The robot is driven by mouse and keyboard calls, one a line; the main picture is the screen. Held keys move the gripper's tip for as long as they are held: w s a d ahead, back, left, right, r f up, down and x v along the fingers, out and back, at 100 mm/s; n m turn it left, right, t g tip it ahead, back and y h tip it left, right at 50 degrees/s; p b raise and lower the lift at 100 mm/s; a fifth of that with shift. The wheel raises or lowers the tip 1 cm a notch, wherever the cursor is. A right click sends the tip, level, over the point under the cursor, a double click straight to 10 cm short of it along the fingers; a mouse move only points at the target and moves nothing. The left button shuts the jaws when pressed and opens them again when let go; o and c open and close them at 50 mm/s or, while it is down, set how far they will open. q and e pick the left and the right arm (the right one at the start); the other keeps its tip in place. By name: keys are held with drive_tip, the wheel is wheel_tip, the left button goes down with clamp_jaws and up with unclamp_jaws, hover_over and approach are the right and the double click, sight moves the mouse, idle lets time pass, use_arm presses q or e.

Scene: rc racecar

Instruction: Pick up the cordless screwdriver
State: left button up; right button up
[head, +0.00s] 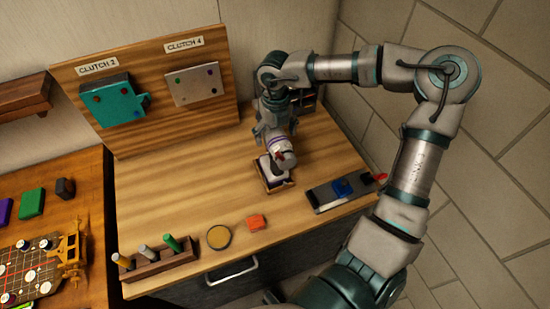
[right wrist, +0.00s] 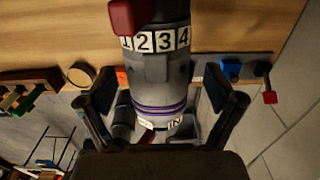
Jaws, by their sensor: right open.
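The cordless screwdriver (head: 280,157) stands in a small dark wooden holder (head: 264,181) on the workbench in the head view. In the right wrist view the screwdriver (right wrist: 158,85) fills the middle. It has a grey body, a numbered ring reading 1 2 3 4, purple bands and a dark red part at the top edge. My right gripper (head: 273,128) is right at the screwdriver, on its far side in the head view. In the right wrist view the right gripper (right wrist: 160,108) is open, one finger on each side of the body. Whether either finger touches it is unclear. My left gripper is not in view.
A board with a teal block (head: 120,101) and a grey plate (head: 194,85) stands behind. A dark fixture with a blue block (head: 342,187) lies right of the holder. A peg rack (head: 160,264), a round yellow disc (head: 219,237) and an orange block (head: 256,222) sit in front.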

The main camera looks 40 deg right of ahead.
drive_tip(key=shift+a+f, duration=0.15)
drive_tip(key=shift+f, duration=0.45)
drive_tip(key=shift+d+f, duration=0.1)
drive_tip(key=shift+d, duration=0.1)
drive_tip(key=shift+a+f+b, duration=0.1)
drive_tip(key=shift+a+b, duration=0.05)
drive_tip(key=shift+b, duration=0.35)
